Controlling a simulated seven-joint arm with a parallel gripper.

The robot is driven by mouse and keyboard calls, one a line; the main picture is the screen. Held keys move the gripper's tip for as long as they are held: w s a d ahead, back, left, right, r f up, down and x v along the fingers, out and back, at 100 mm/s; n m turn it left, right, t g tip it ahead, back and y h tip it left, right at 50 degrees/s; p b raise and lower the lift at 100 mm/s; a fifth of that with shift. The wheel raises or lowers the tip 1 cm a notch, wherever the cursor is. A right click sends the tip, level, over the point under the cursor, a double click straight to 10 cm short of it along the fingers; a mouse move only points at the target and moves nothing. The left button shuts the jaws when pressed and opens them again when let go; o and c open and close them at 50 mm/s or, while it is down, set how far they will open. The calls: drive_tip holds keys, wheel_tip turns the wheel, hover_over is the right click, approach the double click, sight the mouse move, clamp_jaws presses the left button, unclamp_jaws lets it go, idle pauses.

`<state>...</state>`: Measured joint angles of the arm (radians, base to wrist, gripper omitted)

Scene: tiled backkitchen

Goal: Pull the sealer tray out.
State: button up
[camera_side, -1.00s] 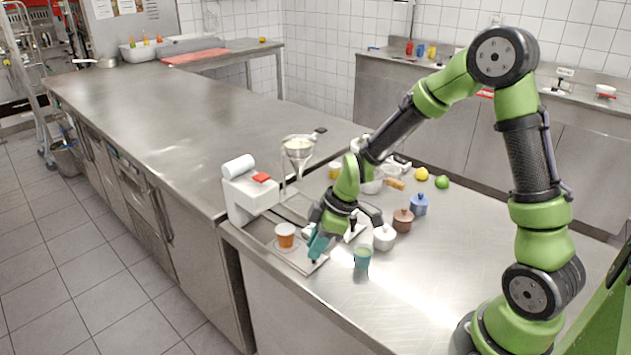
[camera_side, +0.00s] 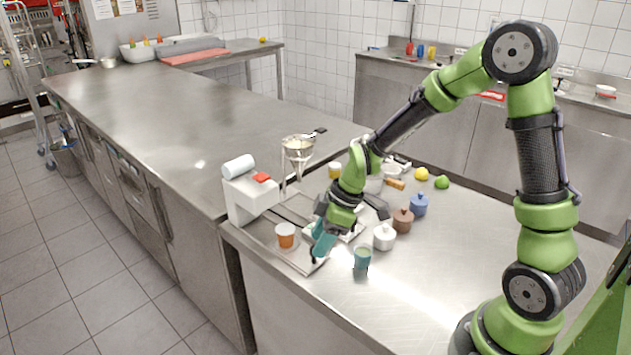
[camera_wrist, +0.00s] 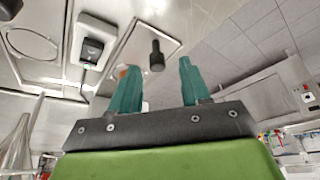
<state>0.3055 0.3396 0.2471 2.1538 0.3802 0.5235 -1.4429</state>
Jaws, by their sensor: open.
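The sealer (camera_side: 248,200) is a white machine with a film roll and a red top part, at the counter's left edge in the side view. Its flat metal tray (camera_side: 300,262) extends toward the front and carries an orange cup (camera_side: 286,235). In the wrist view, the tray (camera_wrist: 150,28) has a dark knob-like handle (camera_wrist: 157,55). My gripper (camera_side: 318,254) is low over the tray's front end, its teal fingers apart. In the wrist view, the handle appears between the fingertips of my gripper (camera_wrist: 158,66); contact cannot be told. The left finger partly hides the cup.
A teal cup (camera_side: 362,258) and a white lidded pot (camera_side: 384,237) stand close right of my gripper. Brown (camera_side: 402,220) and blue (camera_side: 419,204) pots stand behind them. A funnel on a stand (camera_side: 298,150) is behind. The counter's front right is clear.

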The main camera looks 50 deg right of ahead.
drive_tip(key=v, duration=1.5)
drive_tip(key=s+a+r+m+t, duration=0.2)
drive_tip(key=s+m, duration=0.3)
drive_tip(key=m, duration=0.1)
drive_tip(key=s+a+r+m+t+h, duration=0.1)
drive_tip(key=s+a+r+m+t, duration=0.1)
drive_tip(key=s+m, duration=0.4)
drive_tip(key=shift+s+a+r+m, duration=0.2)
drive_tip(key=shift+a+r+m, duration=0.2)
drive_tip(key=shift+r+m, duration=0.1)
